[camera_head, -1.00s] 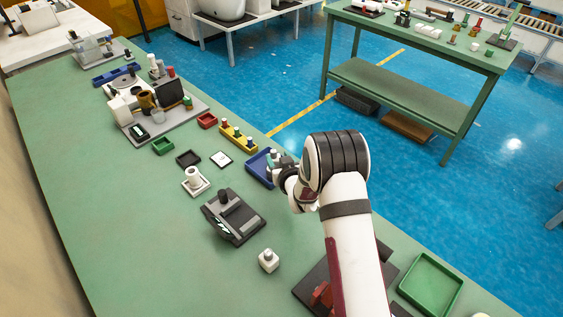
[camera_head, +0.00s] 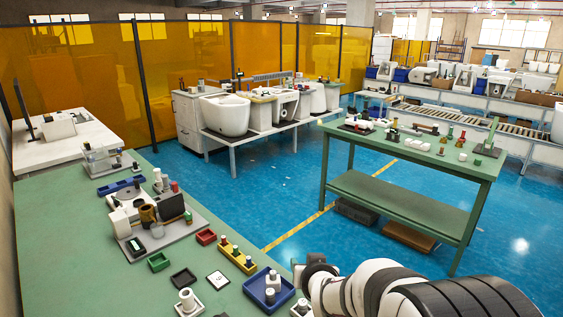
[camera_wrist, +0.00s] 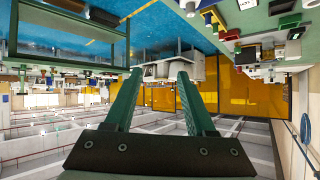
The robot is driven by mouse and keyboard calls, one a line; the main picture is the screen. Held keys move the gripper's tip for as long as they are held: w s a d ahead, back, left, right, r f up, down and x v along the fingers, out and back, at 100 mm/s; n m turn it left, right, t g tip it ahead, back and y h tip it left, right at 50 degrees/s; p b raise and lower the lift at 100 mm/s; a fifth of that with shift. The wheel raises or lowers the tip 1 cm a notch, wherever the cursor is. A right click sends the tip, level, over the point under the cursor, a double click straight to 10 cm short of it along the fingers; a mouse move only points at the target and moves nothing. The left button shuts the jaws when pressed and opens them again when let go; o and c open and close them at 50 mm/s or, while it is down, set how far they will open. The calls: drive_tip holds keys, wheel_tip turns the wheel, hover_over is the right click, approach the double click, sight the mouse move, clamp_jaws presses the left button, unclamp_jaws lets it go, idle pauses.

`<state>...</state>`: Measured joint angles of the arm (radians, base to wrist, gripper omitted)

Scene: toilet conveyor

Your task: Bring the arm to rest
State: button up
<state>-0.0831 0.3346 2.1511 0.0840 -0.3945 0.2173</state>
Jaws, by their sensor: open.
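In the wrist view, my gripper (camera_wrist: 159,76) shows two green fingers standing well apart with nothing between them. That view looks upside down, across the room toward orange panels, and the fingers touch nothing there. In the head view, my white and black arm (camera_head: 400,290) fills the lower right corner, close to the camera. The gripper's fingers cannot be made out in the head view. The green workbench (camera_head: 75,235) lies to the left of the arm.
A blue tray (camera_head: 256,294) with small parts sits left of my arm, beside a yellow tray (camera_head: 236,256). A grey fixture plate (camera_head: 182,238) stands farther back. A second green table (camera_head: 400,147) stands across the blue floor (camera_head: 240,190), which is clear.

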drive_tip(key=s+d+r+m+g, duration=0.15)
drive_tip(key=s+r, duration=0.35)
drive_tip(key=s, duration=0.8)
drive_tip(key=s+a+r+m+g, duration=0.1)
drive_tip(key=s+r+m+g, duration=0.2)
drive_tip(key=s, duration=1.1)
drive_tip(key=s+f+g+y, duration=0.1)
drive_tip(key=s+f+g, duration=0.5)
drive_tip(key=s, duration=0.3)
drive_tip(key=shift+s+d+f+m, duration=0.2)
drive_tip(key=shift+s+f+m, duration=0.05)
drive_tip(key=shift+s+m, duration=0.1)
